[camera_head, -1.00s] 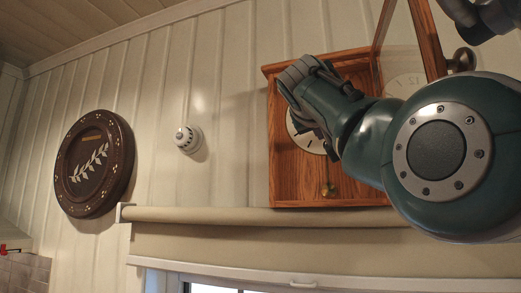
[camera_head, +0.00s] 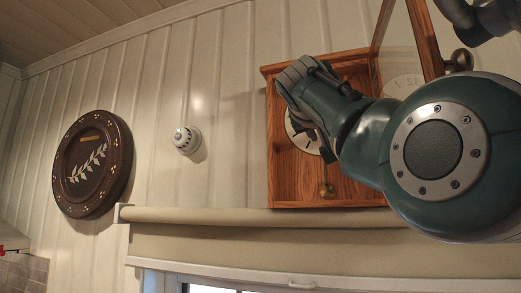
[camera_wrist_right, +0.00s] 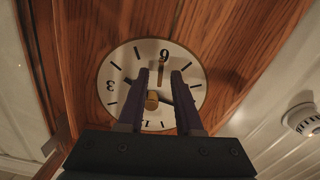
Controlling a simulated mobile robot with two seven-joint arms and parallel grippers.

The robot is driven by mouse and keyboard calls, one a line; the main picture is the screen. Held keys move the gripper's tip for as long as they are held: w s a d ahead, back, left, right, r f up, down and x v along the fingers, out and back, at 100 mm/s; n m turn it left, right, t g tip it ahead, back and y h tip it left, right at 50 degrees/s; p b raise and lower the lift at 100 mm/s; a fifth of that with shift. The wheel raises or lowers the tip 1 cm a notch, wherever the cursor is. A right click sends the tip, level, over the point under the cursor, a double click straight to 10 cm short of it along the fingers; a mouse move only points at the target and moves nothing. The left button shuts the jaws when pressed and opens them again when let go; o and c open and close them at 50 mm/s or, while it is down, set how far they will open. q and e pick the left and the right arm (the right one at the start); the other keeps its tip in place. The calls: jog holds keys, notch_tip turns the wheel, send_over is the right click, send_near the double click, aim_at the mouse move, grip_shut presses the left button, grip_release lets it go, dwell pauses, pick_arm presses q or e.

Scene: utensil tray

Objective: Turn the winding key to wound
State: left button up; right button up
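The wall clock is an orange-brown wooden case (camera_head: 290,190) with a white dial (camera_head: 298,134). My right arm covers much of it in the head view. In the right wrist view the dial (camera_wrist_right: 117,80) appears upside down, with dark hands. A brass knob (camera_wrist_right: 152,101) sits near its centre, and a narrow brass piece, perhaps the winding key (camera_wrist_right: 161,73), stands near the 6. My right gripper (camera_wrist_right: 160,76) is open in front of the dial, its fingertips on either side of this narrow piece with gaps visible. Whether they touch the dial is unclear. My left gripper is not in view.
The clock's glazed door (camera_head: 426,40) stands open to the right, close to my right arm. A brass pendulum bob (camera_head: 327,190) hangs below the dial. A white round wall fitting (camera_head: 186,139), a dark decorated plate (camera_head: 92,165) and a rolled blind (camera_head: 230,216) are nearby.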

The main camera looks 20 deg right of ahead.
jog(key=b+v, duration=0.8)
jog(key=v, duration=0.2)
jog(key=shift+b, duration=0.3)
jog(key=shift+f, duration=0.1)
